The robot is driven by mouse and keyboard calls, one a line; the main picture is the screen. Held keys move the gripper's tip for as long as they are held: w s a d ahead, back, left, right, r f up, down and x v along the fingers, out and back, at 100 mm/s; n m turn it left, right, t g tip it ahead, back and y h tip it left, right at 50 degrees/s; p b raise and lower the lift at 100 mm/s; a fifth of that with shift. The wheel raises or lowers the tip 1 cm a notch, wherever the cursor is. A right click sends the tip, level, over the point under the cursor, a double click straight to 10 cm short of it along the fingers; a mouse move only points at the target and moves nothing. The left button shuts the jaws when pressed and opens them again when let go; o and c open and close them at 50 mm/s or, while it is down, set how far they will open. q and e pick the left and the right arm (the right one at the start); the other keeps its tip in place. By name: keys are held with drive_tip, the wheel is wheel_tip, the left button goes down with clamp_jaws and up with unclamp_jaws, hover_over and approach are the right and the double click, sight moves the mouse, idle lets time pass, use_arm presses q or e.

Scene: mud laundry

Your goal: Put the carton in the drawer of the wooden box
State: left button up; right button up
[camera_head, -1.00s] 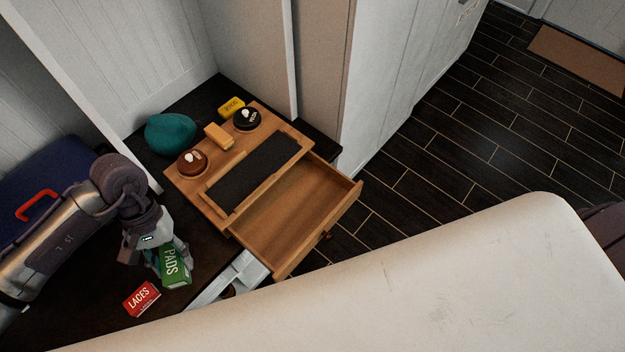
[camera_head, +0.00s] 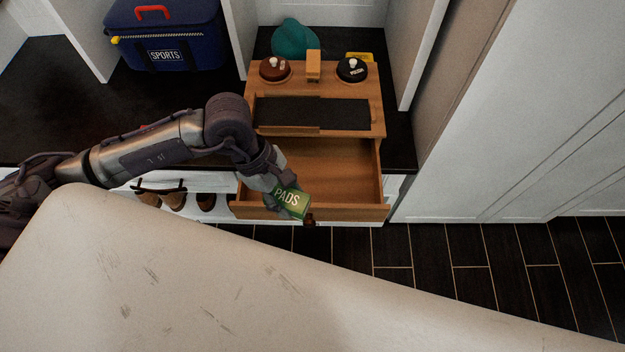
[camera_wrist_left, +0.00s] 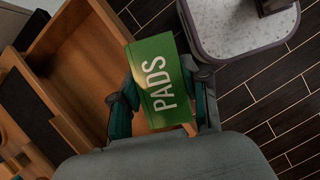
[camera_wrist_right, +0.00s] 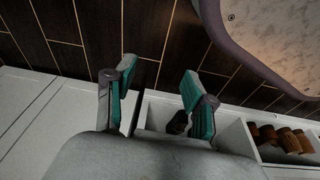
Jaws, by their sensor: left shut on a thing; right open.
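A green carton (camera_head: 291,200) lettered PADS is held in my left gripper (camera_head: 284,196), over the front left of the open drawer. In the left wrist view the carton (camera_wrist_left: 160,84) sits between the teal fingers, with part of the drawer (camera_wrist_left: 85,50) behind it. The wooden box (camera_head: 318,88) stands on the dark bench top. Its drawer (camera_head: 350,170) is pulled out and the visible part is empty; my left arm hides its left part. My right gripper (camera_wrist_right: 160,95) is open and empty in the right wrist view, above the floor and the bench front.
On the box are a brown tin (camera_head: 275,70), a black tin (camera_head: 352,70) and a tan block (camera_head: 313,65). A teal rounded thing (camera_head: 295,40) and a blue SPORTS bag (camera_head: 165,38) are behind. Shoes (camera_head: 172,200) sit in cubbies below.

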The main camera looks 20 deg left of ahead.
use_arm(q)
drive_tip(key=n+b, duration=0.1)
drive_tip(key=f+n+t, duration=0.1)
drive_tip(key=n, duration=0.1)
drive_tip(key=shift+d+f+b, duration=0.3)
drive_tip(key=shift+d+b, duration=0.05)
drive_tip(key=shift+d+n+t, duration=0.25)
drive_tip(key=shift+n+t, duration=0.05)
drive_tip(key=shift+n, duration=0.3)
drive_tip(key=b, duration=0.2)
hover_over(316, 187)
drive_tip(key=a, duration=0.1)
drive_tip(key=f, duration=0.6)
drive_tip(key=shift+s+a+f, duration=0.15)
drive_tip(key=shift+s+f, duration=0.1)
drive_tip(key=shift+f, duration=0.15)
wheel_tip(316, 187, down, 3)
drive_tip(key=shift+f, duration=0.5)
use_arm(e)
drive_tip(key=w+r, duration=0.3)
drive_tip(key=r, duration=0.6)
drive_tip(key=shift+w+a+t, duration=0.2)
drive_tip(key=shift+w+t, duration=0.15)
drive_tip(key=shift+t, duration=0.05)
drive_tip(key=shift+r, duration=0.15)
